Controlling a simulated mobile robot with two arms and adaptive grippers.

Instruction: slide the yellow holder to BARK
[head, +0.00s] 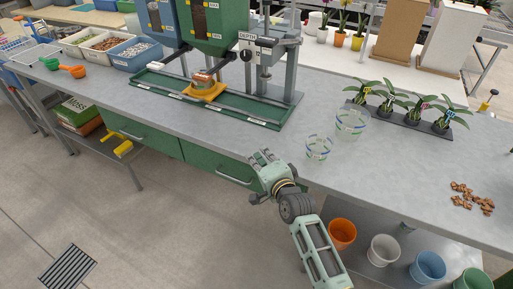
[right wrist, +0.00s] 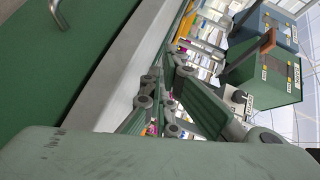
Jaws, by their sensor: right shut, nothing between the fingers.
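The yellow holder (head: 212,95) sits on the green track (head: 172,94) at the back of the bench, with a small brownish pot (head: 203,80) on it. It stands below the green hopper (head: 222,30). Several white labels run along the track's front edge, too small to read, so I cannot tell which is BARK. My right gripper (head: 263,156) is shut and empty at the bench's front edge, in front and to the right of the holder and apart from it. Its fingers also show in the right wrist view (right wrist: 168,105). My left gripper is out of view.
A blue hopper (head: 162,20) stands left of the green one, and a DEPTH press (head: 265,55) to the right. Clear beakers (head: 318,149) and a dark tray of orchids (head: 405,126) stand further right. The bench between track and front edge is clear.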

